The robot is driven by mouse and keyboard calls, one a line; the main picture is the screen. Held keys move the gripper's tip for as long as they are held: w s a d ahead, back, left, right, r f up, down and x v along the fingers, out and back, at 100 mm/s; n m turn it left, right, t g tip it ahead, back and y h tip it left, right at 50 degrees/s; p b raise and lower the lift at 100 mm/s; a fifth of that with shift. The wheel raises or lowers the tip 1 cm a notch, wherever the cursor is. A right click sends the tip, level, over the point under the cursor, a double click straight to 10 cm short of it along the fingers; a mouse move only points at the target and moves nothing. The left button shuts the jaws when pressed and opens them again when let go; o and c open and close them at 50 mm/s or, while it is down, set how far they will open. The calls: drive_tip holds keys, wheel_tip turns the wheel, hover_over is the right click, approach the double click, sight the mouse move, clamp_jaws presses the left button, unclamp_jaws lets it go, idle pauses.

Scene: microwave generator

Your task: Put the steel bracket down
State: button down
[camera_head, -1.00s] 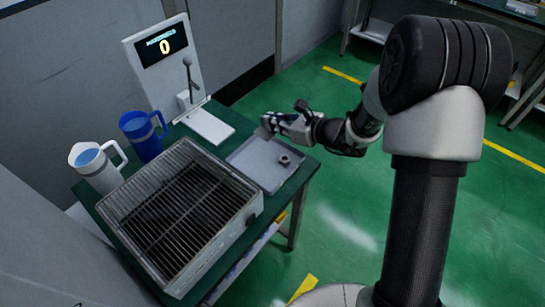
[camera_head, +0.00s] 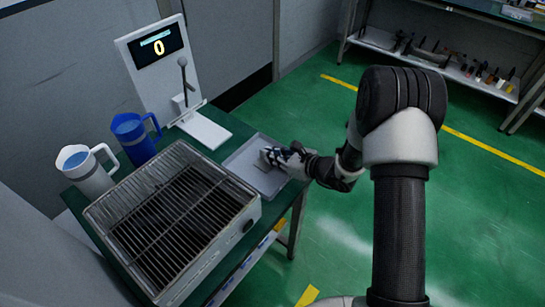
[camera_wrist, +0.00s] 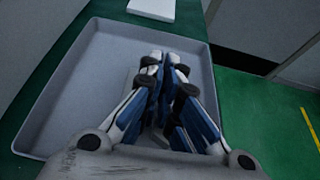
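My gripper (camera_head: 268,156) is low over the grey tray (camera_head: 236,162) at the right end of the green table. In the wrist view its blue-padded fingers (camera_wrist: 164,60) are closed together at the tips, inside the tray walls (camera_wrist: 62,75). A small pale grey piece, apparently the steel bracket (camera_wrist: 132,76), shows beside the left fingertip, and most of it is hidden by the fingers. In the head view a faint piece shows just under the fingertips. I cannot tell whether it touches the tray floor.
A metal box with a wire grille (camera_head: 172,215) stands left of the tray. A blue jug (camera_head: 134,138) and a white jug (camera_head: 86,170) stand behind it. A lever stand with a display reading 0 (camera_head: 158,48) is behind the tray. The tray's left part looks clear.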

drive_tip(key=c, duration=2.3)
unclamp_jaws()
drive_tip(key=shift+f, duration=0.15)
drive_tip(key=o, duration=0.5)
drive_tip(key=shift+r, duration=0.2)
